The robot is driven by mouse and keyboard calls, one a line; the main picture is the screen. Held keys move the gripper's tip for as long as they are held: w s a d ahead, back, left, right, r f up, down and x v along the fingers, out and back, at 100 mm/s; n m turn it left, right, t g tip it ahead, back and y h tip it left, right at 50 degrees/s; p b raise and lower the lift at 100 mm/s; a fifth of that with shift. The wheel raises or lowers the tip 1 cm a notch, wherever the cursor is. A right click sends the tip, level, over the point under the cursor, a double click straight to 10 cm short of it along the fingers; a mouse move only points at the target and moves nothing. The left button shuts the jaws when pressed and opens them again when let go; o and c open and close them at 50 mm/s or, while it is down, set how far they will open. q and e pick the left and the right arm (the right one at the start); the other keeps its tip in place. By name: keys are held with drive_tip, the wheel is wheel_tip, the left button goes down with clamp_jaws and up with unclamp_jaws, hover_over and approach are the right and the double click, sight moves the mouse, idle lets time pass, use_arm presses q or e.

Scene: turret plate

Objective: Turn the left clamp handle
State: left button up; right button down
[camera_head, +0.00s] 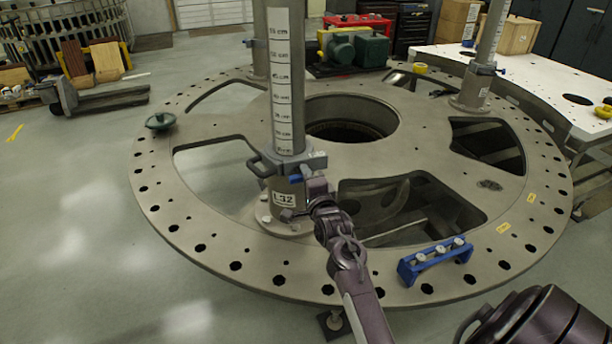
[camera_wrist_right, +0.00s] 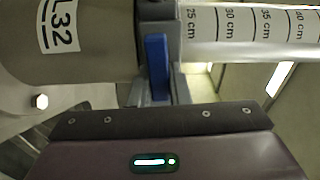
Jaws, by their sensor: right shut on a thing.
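The grey clamp (camera_head: 264,164) sits around a scaled post (camera_head: 283,80), above a base sleeve labelled L32. Its blue handle (camera_head: 296,179) is on the near right side of the clamp. My right gripper (camera_head: 304,192) reaches up to it from the lower right and is shut on the blue handle. In the right wrist view the blue handle (camera_wrist_right: 156,66) stands out between the sleeve (camera_wrist_right: 90,40) and the scaled post (camera_wrist_right: 250,30); its lower end meets the gripper. The fingertips are mostly hidden. My left gripper is not in view.
The large round turret plate (camera_head: 215,255) has wide openings and holes around its rim. A blue block with several knobs (camera_head: 435,262) lies on its near right. Another clamped post (camera_head: 478,85) stands at right beside a white table (camera_head: 535,80). A green-topped thing (camera_head: 160,122) sits on the left rim.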

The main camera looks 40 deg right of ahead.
drive_tip(key=shift+f+m, duration=0.1)
drive_tip(key=shift+m, duration=0.4)
drive_tip(key=c, duration=1.4)
unclamp_jaws()
drive_tip(key=shift+d, duration=0.1)
drive_tip(key=shift+o, duration=0.2)
drive_tip(key=shift+s, duration=0.1)
drive_tip(key=shift+s+a+p, duration=0.2)
drive_tip(key=shift+s+p, duration=0.1)
drive_tip(key=shift+p, duration=0.05)
drive_tip(key=p+v, duration=0.3)
drive_tip(key=v, duration=0.4)
